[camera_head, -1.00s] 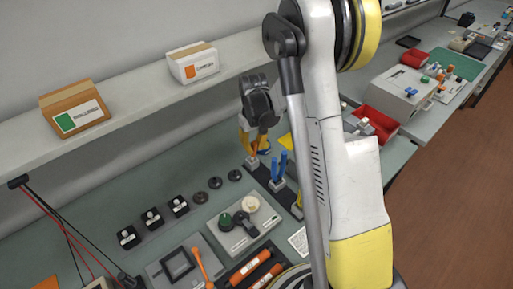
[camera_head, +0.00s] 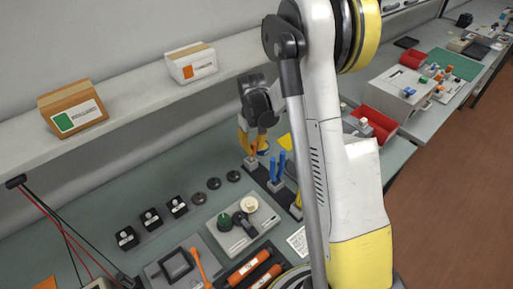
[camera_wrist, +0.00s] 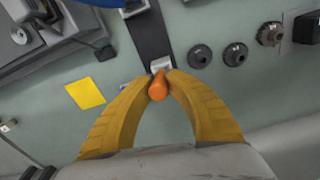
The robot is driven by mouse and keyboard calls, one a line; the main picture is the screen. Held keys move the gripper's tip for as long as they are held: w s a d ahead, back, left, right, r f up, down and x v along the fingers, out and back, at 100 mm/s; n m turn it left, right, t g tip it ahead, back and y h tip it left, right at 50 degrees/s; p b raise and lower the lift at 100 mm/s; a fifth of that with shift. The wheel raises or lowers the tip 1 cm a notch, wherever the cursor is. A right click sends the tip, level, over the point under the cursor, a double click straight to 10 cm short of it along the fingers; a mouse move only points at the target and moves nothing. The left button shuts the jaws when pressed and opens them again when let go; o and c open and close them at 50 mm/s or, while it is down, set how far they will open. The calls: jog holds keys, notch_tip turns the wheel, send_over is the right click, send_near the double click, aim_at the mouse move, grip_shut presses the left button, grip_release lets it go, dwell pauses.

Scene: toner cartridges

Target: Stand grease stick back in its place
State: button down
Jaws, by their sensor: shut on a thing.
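The grease stick (camera_wrist: 157,86) is orange, and I see it nearly end-on in the wrist view. My gripper (camera_wrist: 158,84) is shut on it, with a yellow finger on either side. The stick lines up with a pale square holder (camera_wrist: 161,63) at the end of a black strip. I cannot tell how far its lower end is inside the holder. In the head view my gripper (camera_head: 253,147) is over the same holder (camera_head: 250,163), and the fingers partly hide the stick.
Blue sticks (camera_head: 282,166) stand farther along the black strip, close to my arm. Dark round pieces (camera_head: 214,183) lie to the left of the holder. A yellow card (camera_wrist: 86,93) lies left of my fingers. A grey device with knobs (camera_head: 244,224) is in front.

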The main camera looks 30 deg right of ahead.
aim_at(252, 143)
jog(key=shift+s+f+b, duration=0.2)
jog(key=shift+f+b, duration=0.15)
jog(key=shift+f, duration=0.4)
jog(key=shift+r, duration=0.2)
jog(key=shift+s+d+f+b, duration=0.1)
jog(key=shift+s+d+b, duration=0.05)
jog(key=shift+b, duration=0.15)
dwell(1.0)
jog(key=shift+r, duration=0.25)
jog(key=shift+r+p, duration=0.75)
jog(key=shift+r, duration=0.15)
jog(key=shift+w+r+p, duration=0.25)
jog(key=shift+r+p, duration=0.05)
jog(key=shift+r, duration=0.2)
jog(key=shift+w+r+p, duration=0.2)
jog(key=shift+r+p, duration=0.1)
jog(key=shift+r, duration=0.15)
jog(key=shift+w+r+p, duration=0.35)
jog(key=shift+r, duration=0.15)
jog(key=shift+r, duration=0.1)
